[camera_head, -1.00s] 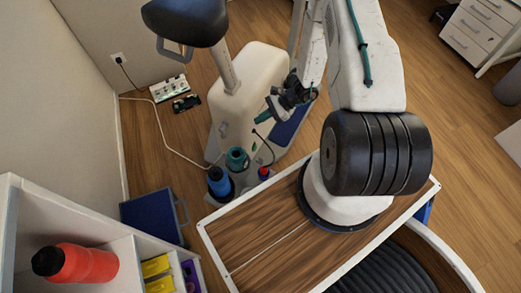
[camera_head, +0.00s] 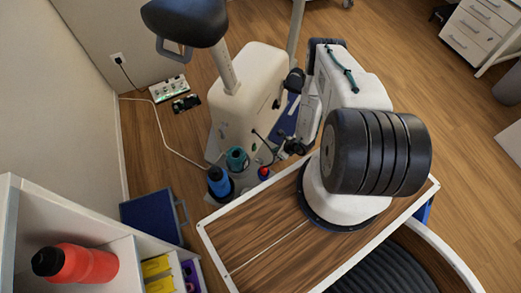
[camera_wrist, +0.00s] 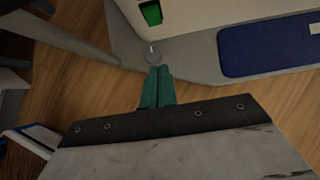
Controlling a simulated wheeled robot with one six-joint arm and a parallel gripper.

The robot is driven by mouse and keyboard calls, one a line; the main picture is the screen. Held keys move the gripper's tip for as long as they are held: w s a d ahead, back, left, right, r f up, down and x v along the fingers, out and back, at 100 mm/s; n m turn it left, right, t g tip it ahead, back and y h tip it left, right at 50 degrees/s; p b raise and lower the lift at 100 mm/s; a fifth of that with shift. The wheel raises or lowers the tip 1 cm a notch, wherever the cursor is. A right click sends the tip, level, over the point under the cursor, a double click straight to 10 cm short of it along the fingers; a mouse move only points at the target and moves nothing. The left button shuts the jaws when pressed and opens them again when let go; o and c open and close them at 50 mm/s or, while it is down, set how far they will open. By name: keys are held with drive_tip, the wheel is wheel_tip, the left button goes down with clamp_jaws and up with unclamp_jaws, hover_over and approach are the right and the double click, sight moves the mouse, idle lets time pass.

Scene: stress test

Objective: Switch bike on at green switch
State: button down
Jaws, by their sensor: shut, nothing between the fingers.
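The exercise bike stands ahead, with a white body (camera_head: 245,75) and a black seat (camera_head: 185,20). In the wrist view, a green switch (camera_wrist: 151,13) sits in a dark recess low on the white housing (camera_wrist: 192,14), at the top edge. My gripper (camera_wrist: 158,70) shows there as two teal fingers pressed together, empty. The fingertips point up the picture and lie below the switch, apart from it in the picture. A small grey knob on the grey base (camera_wrist: 190,58) shows just beyond the tips. In the head view the fingers are hard to make out beside the bike.
A blue bottle (camera_head: 219,181) and a teal cup (camera_head: 237,158) stand by the bike's near side. A white cable (camera_head: 160,127) runs from a power strip (camera_head: 168,90) on the floor. A wood-topped surface (camera_head: 250,235) is in front.

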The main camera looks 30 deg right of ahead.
sight(255, 148)
drive_tip(key=w+a+f, duration=0.4)
drive_tip(key=w+f, duration=0.2)
drive_tip(key=w, duration=0.1)
drive_tip(key=shift+w+a+f, duration=0.15)
drive_tip(key=shift+w+f, duration=0.15)
drive_tip(key=shift+w, duration=0.05)
drive_tip(key=shift+w+a+f, duration=0.15)
drive_tip(key=shift+w+f, duration=0.2)
drive_tip(key=shift+f, duration=0.05)
drive_tip(key=shift+r, duration=0.1)
